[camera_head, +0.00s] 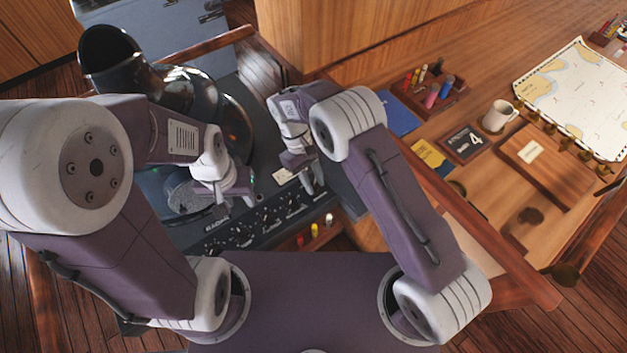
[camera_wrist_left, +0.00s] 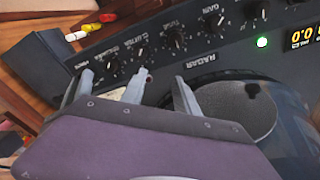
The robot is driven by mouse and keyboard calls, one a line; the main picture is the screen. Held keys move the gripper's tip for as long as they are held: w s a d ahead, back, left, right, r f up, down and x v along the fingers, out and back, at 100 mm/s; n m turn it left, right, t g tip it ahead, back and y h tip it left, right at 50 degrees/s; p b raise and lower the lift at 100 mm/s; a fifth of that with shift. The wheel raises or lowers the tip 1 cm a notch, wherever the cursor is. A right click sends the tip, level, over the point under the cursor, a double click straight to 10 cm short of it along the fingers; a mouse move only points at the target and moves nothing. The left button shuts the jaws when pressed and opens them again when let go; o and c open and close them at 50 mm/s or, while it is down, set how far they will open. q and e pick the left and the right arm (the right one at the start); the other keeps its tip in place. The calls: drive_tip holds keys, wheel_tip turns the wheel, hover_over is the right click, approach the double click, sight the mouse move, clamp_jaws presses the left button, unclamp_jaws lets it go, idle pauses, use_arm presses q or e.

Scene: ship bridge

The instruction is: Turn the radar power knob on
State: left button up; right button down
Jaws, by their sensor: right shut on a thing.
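The radar panel (camera_head: 255,225) is a dark console strip with a row of black knobs, seen upside down in the left wrist view (camera_wrist_left: 165,50). My right gripper (camera_head: 317,190) is shut at the panel's right end, where the power knob sits. The knob itself is hidden by the fingers. One of its grey fingers appears to show at the left of the left wrist view (camera_wrist_left: 80,88). My left gripper (camera_head: 233,207) is open and empty above the panel, left of the right gripper. Its two fingers (camera_wrist_left: 158,95) stand apart with nothing between them.
A round radar screen (camera_wrist_left: 238,112) and black viewing hood (camera_head: 112,50) stand behind my left arm. Red and yellow fittings (camera_head: 314,230) sit below the panel's right end. A wooden chart table with a mug (camera_head: 498,115) and chart (camera_head: 580,95) is at right.

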drive_tip(key=shift+w+m, duration=0.1)
drive_tip(key=shift+m, duration=0.4)
drive_tip(key=c, duration=1.2)
unclamp_jaws()
drive_tip(key=shift+a, duration=0.1)
drive_tip(key=shift+o, duration=0.2)
drive_tip(key=shift+w+a+r, duration=0.1)
drive_tip(key=shift+w+r, duration=0.1)
drive_tip(key=shift+r, duration=0.2)
drive_tip(key=b+v, duration=0.2)
drive_tip(key=v, duration=0.6)
